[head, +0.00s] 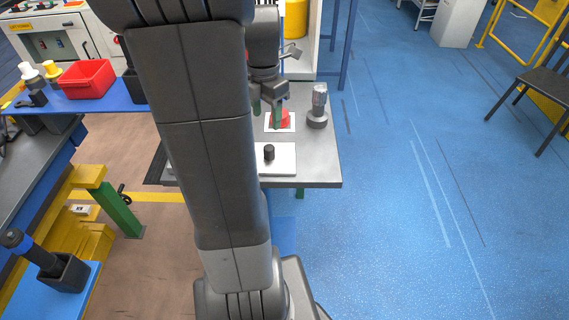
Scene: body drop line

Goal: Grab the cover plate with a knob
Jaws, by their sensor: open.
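The cover plate (284,162) is a flat white plate with a black knob (269,152) standing up from it. It lies on the grey table near its front edge, and its left part is hidden behind my arm. My gripper (267,110) has green fingertips and points down, open. It is farther back than the plate and apart from it, near a red object (285,117) on a small white square. Nothing shows between the fingers that I can tell is held.
A grey cylindrical object (318,107) stands on the table (322,172) right of the red object. The table's right end is mostly bare. A blue bench at left holds a red bin (85,79). Blue floor at right is open, with a dark chair (540,90).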

